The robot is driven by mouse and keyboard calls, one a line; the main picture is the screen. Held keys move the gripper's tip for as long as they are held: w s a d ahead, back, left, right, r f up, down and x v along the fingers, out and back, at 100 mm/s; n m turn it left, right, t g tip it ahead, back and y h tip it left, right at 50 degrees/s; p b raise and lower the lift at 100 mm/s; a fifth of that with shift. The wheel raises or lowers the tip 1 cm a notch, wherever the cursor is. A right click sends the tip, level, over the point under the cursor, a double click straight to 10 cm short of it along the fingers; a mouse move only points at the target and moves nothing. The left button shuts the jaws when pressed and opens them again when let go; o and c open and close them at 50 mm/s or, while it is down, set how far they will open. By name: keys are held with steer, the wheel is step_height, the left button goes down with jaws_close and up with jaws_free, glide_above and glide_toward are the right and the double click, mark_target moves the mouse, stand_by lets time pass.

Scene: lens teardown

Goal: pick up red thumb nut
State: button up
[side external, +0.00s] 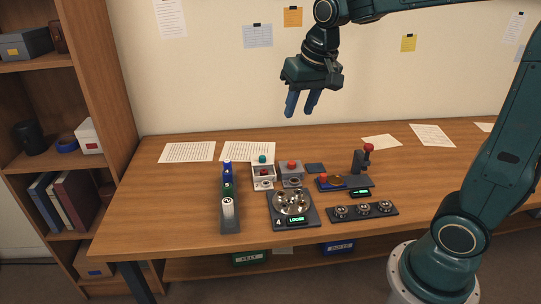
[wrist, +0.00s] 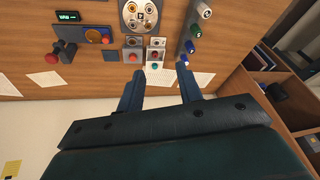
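My gripper (side external: 299,112) is raised high above the back of the table, against the wall, with its two blue fingers apart and nothing between them. In the wrist view, my gripper (wrist: 160,70) spans the white box from above. Several small red parts show. One is a dark red piece (side external: 265,171) in the white box (side external: 263,181), also in the wrist view (wrist: 155,55). Another is a red round knob (side external: 291,164) on the grey box (side external: 292,174), also in the wrist view (wrist: 132,57). I cannot tell which is the thumb nut.
A green knob (side external: 262,159) tops the white box. A dark rack (side external: 231,220) of upright cylinders stands left. A round lens-like assembly (side external: 291,202) lies in front.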

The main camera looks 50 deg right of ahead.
steer(key=w+d+f+m+g, duration=0.1)
steer(key=w+d+f+m, duration=0.2)
steer(key=w+f, duration=0.6)
steer(key=w+d+f+m+g, duration=0.1)
steer(key=w+d+f+m, duration=0.2)
steer(key=w+d+f, duration=0.4)
step_height(320, 180, down, 2)
steer(key=w, duration=0.3)
steer(key=shift+d+f+g, duration=0.2)
steer(key=shift+d+g, duration=0.15)
steer(key=shift+g, duration=0.05)
steer(key=shift+f, duration=0.1)
glide_above(264, 171)
steer(key=shift+s+a+f, duration=0.1)
steer(key=shift+s+f, duration=0.1)
steer(key=shift+f, duration=1.9)
steer(key=shift+s+a+f, duration=0.1)
steer(key=shift+s+f, duration=0.05)
steer(key=shift+f, duration=1.95)
steer(key=shift+w+d+f, duration=0.1)
steer(key=shift+w+f, duration=0.05)
steer(key=shift+f, duration=1.15)
steer(key=shift+w+d+f, duration=0.1)
steer(key=shift+w+f, duration=0.05)
steer(key=shift+f, duration=1.1)
steer(key=c, duration=0.8)
